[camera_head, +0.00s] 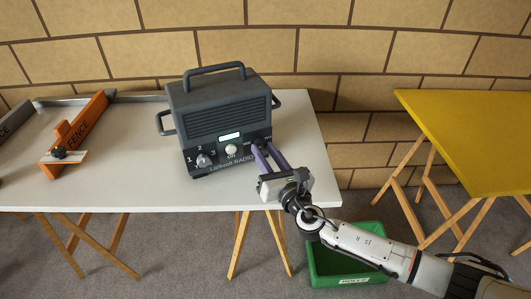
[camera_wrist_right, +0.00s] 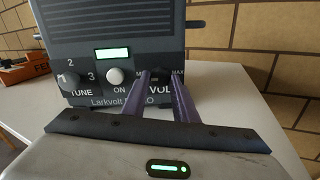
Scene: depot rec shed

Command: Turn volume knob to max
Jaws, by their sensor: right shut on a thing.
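The grey radio (camera_head: 220,115) stands upright on the white table. Its front has a tune knob (camera_head: 203,160) on the left, a white ON button (camera_head: 231,150) in the middle and a lit green display (camera_head: 229,136). In the right wrist view, the volume knob (camera_wrist_right: 156,76) is between the purple fingers, above the VOL label, and mostly hidden. The MAX mark shows to its right. My right gripper (camera_head: 261,150) is shut on the volume knob, reaching in from the lower right. The knob's pointer cannot be made out. My left gripper is not in view.
An orange fence piece (camera_head: 78,130) lies on the white table (camera_head: 130,185) to the left of the radio. A green bin (camera_head: 335,262) stands on the floor below, and a yellow table (camera_head: 470,140) is at right. A block wall is close behind.

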